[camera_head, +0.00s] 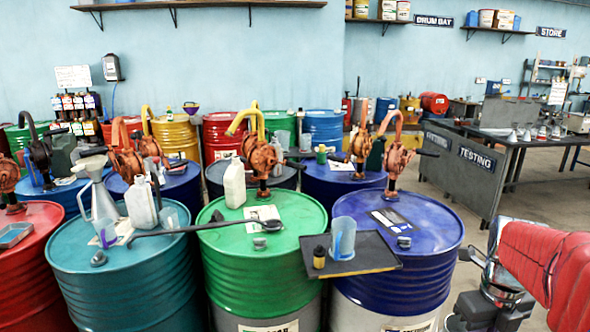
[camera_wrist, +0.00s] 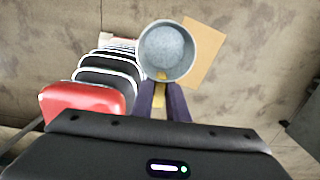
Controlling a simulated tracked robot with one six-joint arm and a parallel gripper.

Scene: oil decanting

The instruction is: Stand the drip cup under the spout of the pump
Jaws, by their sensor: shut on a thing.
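In the wrist view my gripper (camera_wrist: 163,88) is shut on the yellow tab or handle of a round grey cup (camera_wrist: 167,50), which looks like the drip cup. I look into its open mouth, with floor behind it. In the head view a red hand pump with a yellow-green spout (camera_head: 246,117) stands on the green drum (camera_head: 263,245). Another with an orange spout (camera_head: 391,122) stands on the blue drum (camera_head: 400,265). Which pump is meant cannot be told. The held cup is not clearly visible in the head view.
A clear blue jug (camera_head: 342,238) and a small dark jar (camera_head: 319,257) stand on a black tray (camera_head: 375,255) across the front drums. A white bottle (camera_head: 234,184) stands by the pump. Open floor lies right of the drums, before a testing bench (camera_head: 477,160).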

